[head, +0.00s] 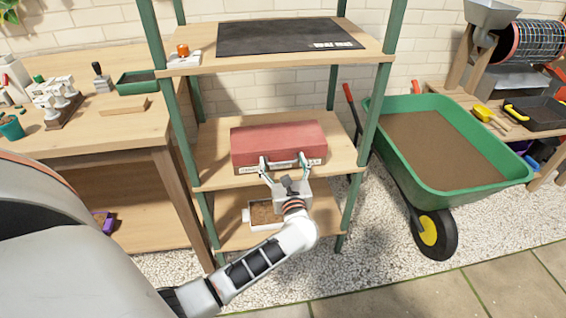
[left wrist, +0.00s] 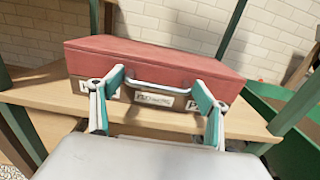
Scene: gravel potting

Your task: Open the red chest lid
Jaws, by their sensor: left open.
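The red chest (head: 279,142) sits on the middle shelf of the green-framed rack, with its red lid shut. In the left wrist view the lid (left wrist: 160,62) shows above a brown lower body with white labels and a metal handle (left wrist: 158,87) on the front. My left gripper (head: 284,163) is in front of the chest, with its fingers open and spread around the handle area. In the left wrist view the teal fingertips (left wrist: 158,80) stand on both sides of the handle; whether they touch it I cannot tell. My right gripper is not in view.
The shelf board (head: 213,137) has bare room beside the chest. A top shelf (head: 205,66) with a black mat is above it. A white tray (head: 262,227) of brown material is on the lower shelf. A green wheelbarrow (head: 480,190) stands right, a wooden bench (head: 110,140) left.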

